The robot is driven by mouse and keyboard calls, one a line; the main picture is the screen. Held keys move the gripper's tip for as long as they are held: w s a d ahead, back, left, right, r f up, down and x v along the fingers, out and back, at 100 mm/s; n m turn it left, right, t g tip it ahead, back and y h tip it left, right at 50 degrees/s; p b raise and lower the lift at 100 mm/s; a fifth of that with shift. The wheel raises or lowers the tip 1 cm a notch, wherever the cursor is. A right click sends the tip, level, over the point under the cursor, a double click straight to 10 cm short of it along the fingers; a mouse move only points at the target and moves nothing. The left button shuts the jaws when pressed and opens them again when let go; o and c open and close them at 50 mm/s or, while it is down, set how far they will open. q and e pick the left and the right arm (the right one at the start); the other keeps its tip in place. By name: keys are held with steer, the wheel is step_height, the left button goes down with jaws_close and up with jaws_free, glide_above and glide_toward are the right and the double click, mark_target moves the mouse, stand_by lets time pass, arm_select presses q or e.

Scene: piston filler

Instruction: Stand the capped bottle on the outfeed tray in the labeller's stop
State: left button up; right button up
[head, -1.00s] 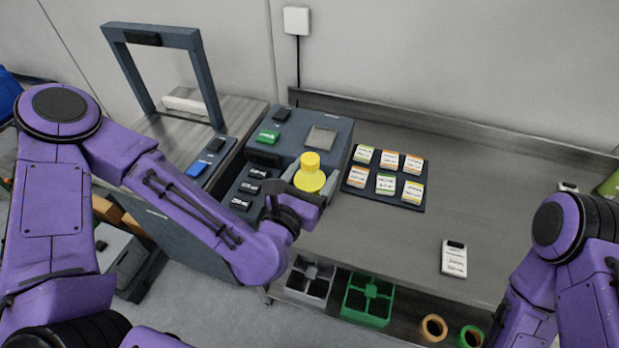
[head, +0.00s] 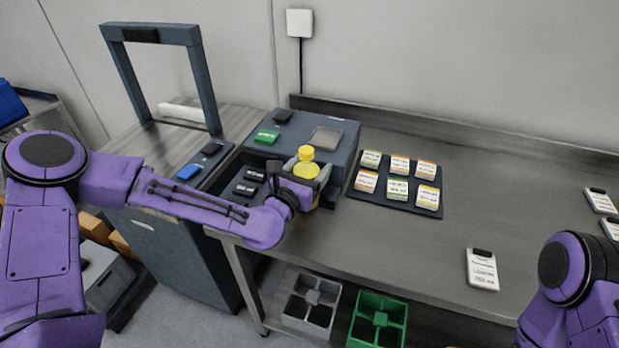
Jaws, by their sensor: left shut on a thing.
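A yellow bottle with a yellow cap (head: 306,160) is upright at the front right of the dark grey machine on the bench. My left gripper (head: 308,183) is shut on the bottle, coming from the left and front. The gripper hides the bottle's lower part, so I cannot tell whether its base touches anything. The dark grey machine (head: 288,135), which may be the labeller, has a green block and a grey plate on top. My right arm shows at the lower right, but its gripper is out of view.
A dark board (head: 354,204) with several label stacks lies right of the machine. A white handheld device (head: 482,269) lies on the bench (head: 430,265). A tall dark frame (head: 205,75) stands at the left. Grey (head: 311,303) and green (head: 377,320) crates sit below.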

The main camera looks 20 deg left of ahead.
arm_select(q)
steer(key=shift+w+f, duration=0.1)
steer(key=shift+f, duration=0.2)
arm_select(e)
steer(key=shift+f, duration=0.25)
arm_select(q)
steer(key=shift+f, duration=0.2)
steer(key=o, duration=1.4)
arm_select(e)
steer(key=shift+f, duration=0.2)
